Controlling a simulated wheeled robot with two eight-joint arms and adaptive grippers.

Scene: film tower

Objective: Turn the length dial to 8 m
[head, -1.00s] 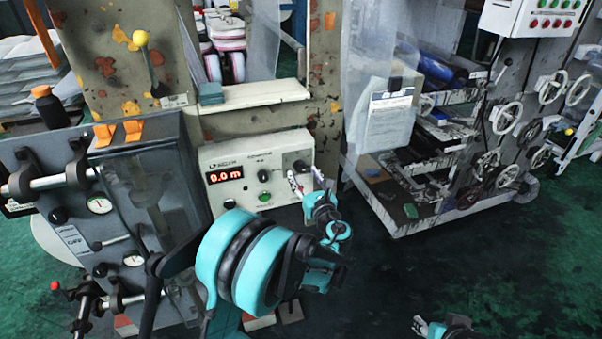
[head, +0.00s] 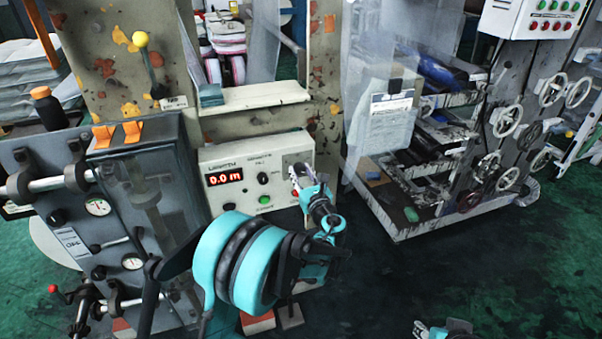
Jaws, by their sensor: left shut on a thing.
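The control box (head: 233,159) is a pale panel on the machine's front. Its red display (head: 225,177) reads 0.0 m. A black knob (head: 263,178) sits right of the display, with a green button (head: 264,199) below it. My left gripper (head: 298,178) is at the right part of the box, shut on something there. It covers that part, so I cannot see the length dial clearly. My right gripper (head: 420,328) shows at the bottom edge, small and away from the box; its jaws are too small to judge.
A shelf (head: 260,97) with a grey-green block juts out above the box. A yellow-knobbed lever (head: 141,39) stands at upper left. A grey machine block (head: 150,190) with gauges is at left.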

